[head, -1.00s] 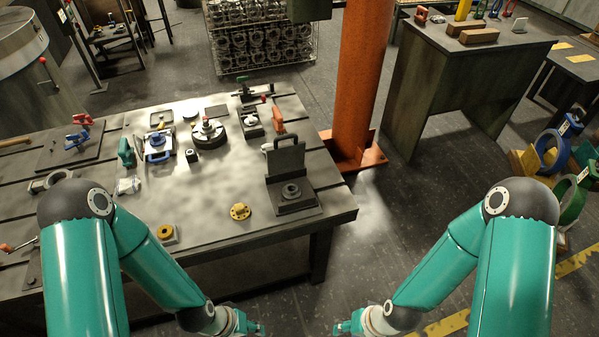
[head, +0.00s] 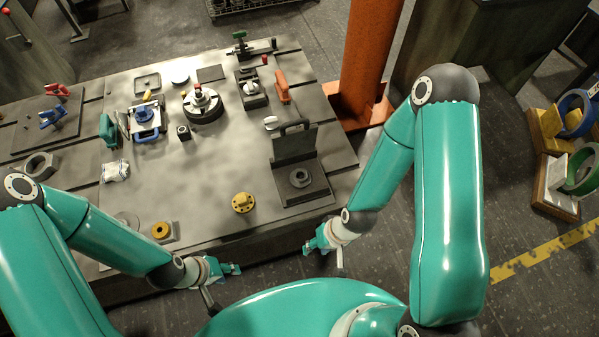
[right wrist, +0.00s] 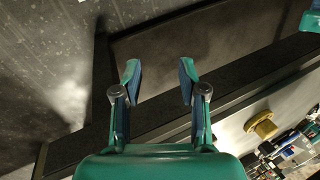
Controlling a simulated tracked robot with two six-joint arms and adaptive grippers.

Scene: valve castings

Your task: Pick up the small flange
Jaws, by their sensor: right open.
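The small flange, yellow with a raised hub (head: 243,202), lies on the bare front part of the grey table. It also shows in the right wrist view (right wrist: 261,125), low on the right. My right gripper (head: 314,246) is beside the table's front edge, right of the flange and apart from it. In the right wrist view my right gripper (right wrist: 158,75) is open, with nothing between its fingers. My left gripper (head: 231,268) is below the flange in the head view, near the table's front edge. Its finger spread is not clear.
A dark angle plate (head: 296,150) with a round bored part (head: 300,178) stands right of the flange. A yellow ring on a block (head: 161,231) lies to its left. Fixtures and clamps (head: 203,104) fill the table's back. An orange column (head: 365,60) stands behind the right corner.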

